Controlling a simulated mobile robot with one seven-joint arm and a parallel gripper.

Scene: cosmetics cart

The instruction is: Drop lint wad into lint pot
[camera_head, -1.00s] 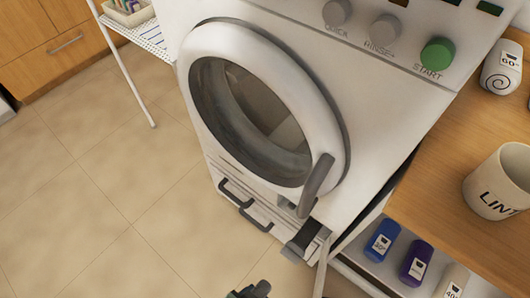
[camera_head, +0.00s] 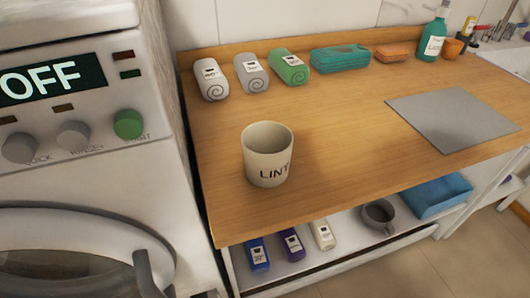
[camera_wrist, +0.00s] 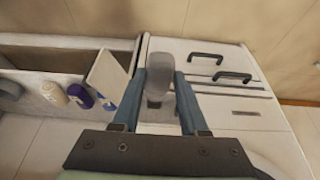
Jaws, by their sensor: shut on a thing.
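The lint pot (camera_head: 268,160), a cream mug-like pot lettered "LINT", stands upright on the wooden counter in the head view, near its front left corner. The part of its inside that shows looks empty. My gripper (camera_wrist: 160,88) shows in the wrist view only, its two blue-grey fingers closed around a soft-looking, rounded grey piece (camera_wrist: 159,62), which seems to be the lint wad. The white washer front with two dark handles lies just beyond and to the right of the fingers.
The washer (camera_head: 75,190) stands left of the wooden counter (camera_head: 350,130). Rolled towels, a teal pack and a green bottle (camera_head: 432,40) line the counter's back. A grey mat (camera_head: 450,120) lies to the right. Small bottles and a blue bin (camera_head: 440,197) occupy the shelf below.

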